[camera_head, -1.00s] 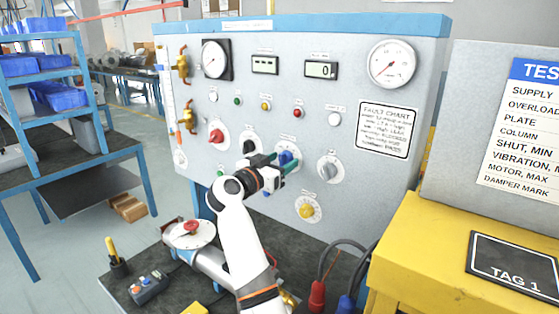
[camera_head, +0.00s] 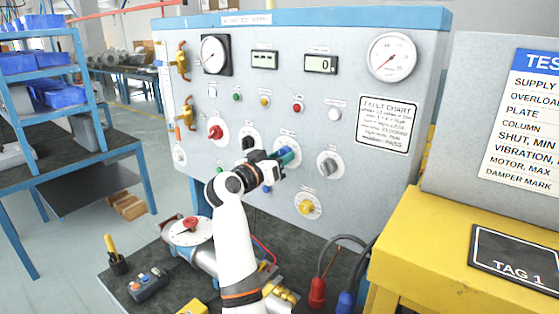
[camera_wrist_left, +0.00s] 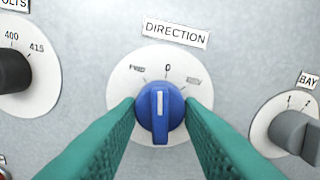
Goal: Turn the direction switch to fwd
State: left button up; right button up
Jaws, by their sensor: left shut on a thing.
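The direction switch is a blue knob (camera_wrist_left: 160,112) on a white round plate under the label DIRECTION, in the middle of the left wrist view. Its white pointer line stands upright, at the 0 mark. A mark at upper left looks like FWD; the one at upper right is blurred. My left gripper (camera_wrist_left: 162,118) has its green fingers on both sides of the knob, shut on it. In the head view the knob (camera_head: 292,152) is partly hidden by my left gripper (camera_head: 282,157). My right gripper is not in view.
A black knob (camera_wrist_left: 12,72) is left of the switch and a grey knob (camera_wrist_left: 297,135) right of it. Below on the panel is a yellow knob (camera_head: 307,207). A yellow stand (camera_head: 425,265) is at right. A bench with a pipe fitting (camera_head: 190,232) lies below.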

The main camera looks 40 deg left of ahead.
pick_arm(q)
jog(key=shift+r+n+p, duration=0.1)
jog(key=shift+n+p, duration=1.4)
jog(key=shift+n, duration=1.7)
jog(key=o, duration=1)
jog(key=shift+c, duration=0.2)
jog(key=shift+s, duration=0.1)
